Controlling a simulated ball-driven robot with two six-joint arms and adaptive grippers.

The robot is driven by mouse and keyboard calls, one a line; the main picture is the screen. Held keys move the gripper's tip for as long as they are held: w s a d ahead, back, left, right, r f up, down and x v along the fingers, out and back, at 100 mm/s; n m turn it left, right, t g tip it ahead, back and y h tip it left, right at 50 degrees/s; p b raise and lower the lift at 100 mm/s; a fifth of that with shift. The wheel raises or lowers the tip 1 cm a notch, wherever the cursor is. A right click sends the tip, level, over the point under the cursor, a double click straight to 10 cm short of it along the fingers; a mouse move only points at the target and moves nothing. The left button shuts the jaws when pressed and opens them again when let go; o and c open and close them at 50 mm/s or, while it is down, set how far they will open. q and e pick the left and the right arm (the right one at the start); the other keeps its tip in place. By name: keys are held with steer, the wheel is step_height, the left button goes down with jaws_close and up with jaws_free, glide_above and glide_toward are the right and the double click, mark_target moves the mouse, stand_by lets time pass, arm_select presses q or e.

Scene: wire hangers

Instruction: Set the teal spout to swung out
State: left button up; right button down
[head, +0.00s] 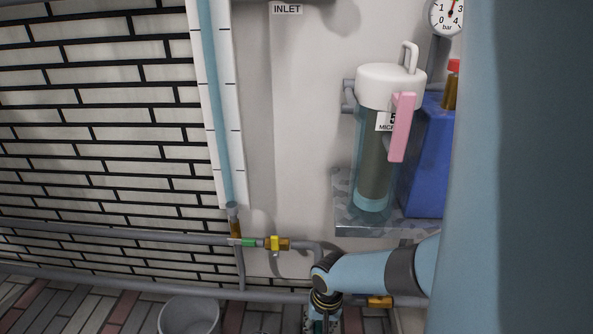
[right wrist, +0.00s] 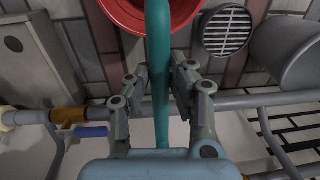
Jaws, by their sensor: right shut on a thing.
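The teal spout (right wrist: 160,45) shows in the right wrist view as a smooth upright tube in the middle of the picture. Its upper part in that picture crosses in front of a red bucket (right wrist: 126,14). My right gripper (right wrist: 160,78) has its two fingers on either side of the tube and is shut on it. The spout's lower end in the picture is hidden behind my gripper's body. In the head view my right arm reaches down to the bottom edge; I cannot make out the spout or the fingertips there. My left gripper is in neither view.
A floor grate (right wrist: 228,30) and a grey bucket (right wrist: 290,50) lie right of the red bucket. Grey wall pipes carry a yellow-handled valve (head: 275,243) and a blue lever (right wrist: 90,131). A filter canister (head: 374,150) stands on a shelf (head: 350,220) above my arm.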

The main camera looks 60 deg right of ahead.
steer(key=shift+s, duration=0.2)
steer(key=c, duration=1.2)
jaws_free()
steer(key=shift+o, duration=0.2)
step_height(320, 180, up, 12)
steer(key=shift+s+d, duration=0.25)
steer(key=shift+s, duration=0.1)
